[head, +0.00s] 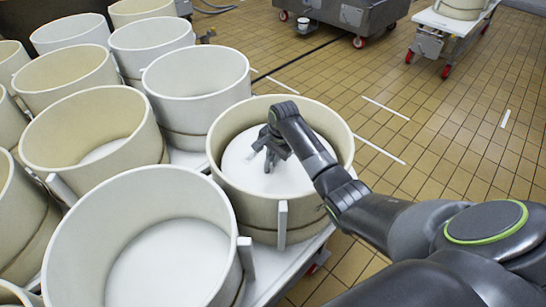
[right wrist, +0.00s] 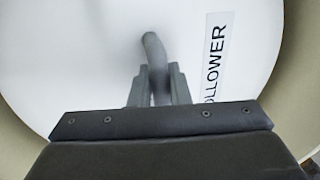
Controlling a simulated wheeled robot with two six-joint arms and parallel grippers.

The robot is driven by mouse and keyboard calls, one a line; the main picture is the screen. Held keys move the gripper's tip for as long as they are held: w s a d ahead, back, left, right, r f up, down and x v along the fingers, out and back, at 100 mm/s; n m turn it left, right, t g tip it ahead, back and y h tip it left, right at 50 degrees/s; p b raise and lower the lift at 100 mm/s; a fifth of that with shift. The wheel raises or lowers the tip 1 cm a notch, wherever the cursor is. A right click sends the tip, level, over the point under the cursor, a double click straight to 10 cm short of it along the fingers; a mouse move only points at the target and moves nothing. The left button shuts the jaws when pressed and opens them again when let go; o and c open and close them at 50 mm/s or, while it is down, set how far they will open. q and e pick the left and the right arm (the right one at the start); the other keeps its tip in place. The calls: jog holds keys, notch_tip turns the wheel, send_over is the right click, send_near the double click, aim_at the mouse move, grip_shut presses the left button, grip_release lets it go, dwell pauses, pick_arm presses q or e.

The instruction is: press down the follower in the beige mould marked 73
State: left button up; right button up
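The beige mould (head: 232,193) stands at the picture's centre in the head view, at the right end of the cluster. No number is readable on it. The white follower (head: 290,178) is a round disc lying inside it, below the rim. The right wrist view shows the disc close up (right wrist: 75,60), with a label partly reading "FOLLOWER" and a grey bent handle (right wrist: 155,50). My right gripper (head: 264,155) reaches down inside the mould. In the wrist view its fingers (right wrist: 158,80) lie close on both sides of the handle. My left gripper is not in view.
Several other white and beige moulds (head: 170,262) crowd the left side, close beside this one. The mould stands on a pale trolley (head: 282,267). Grey metal carts (head: 350,15) stand at the back. Tiled floor (head: 440,130) to the right is clear.

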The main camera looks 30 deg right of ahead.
grip_shut()
dwell(1.3)
jog(key=shift+s+f, duration=0.3)
jog(key=shift+f, duration=0.15)
dwell(1.1)
jog(key=shift+a+r+p, duration=0.1)
jog(key=shift+p, duration=0.45)
dwell(0.4)
jog(key=shift+o, duration=2)
grip_release()
jog(key=shift+o, duration=1.4)
jog(key=shift+w+r, duration=0.1)
jog(key=shift+w, duration=0.1)
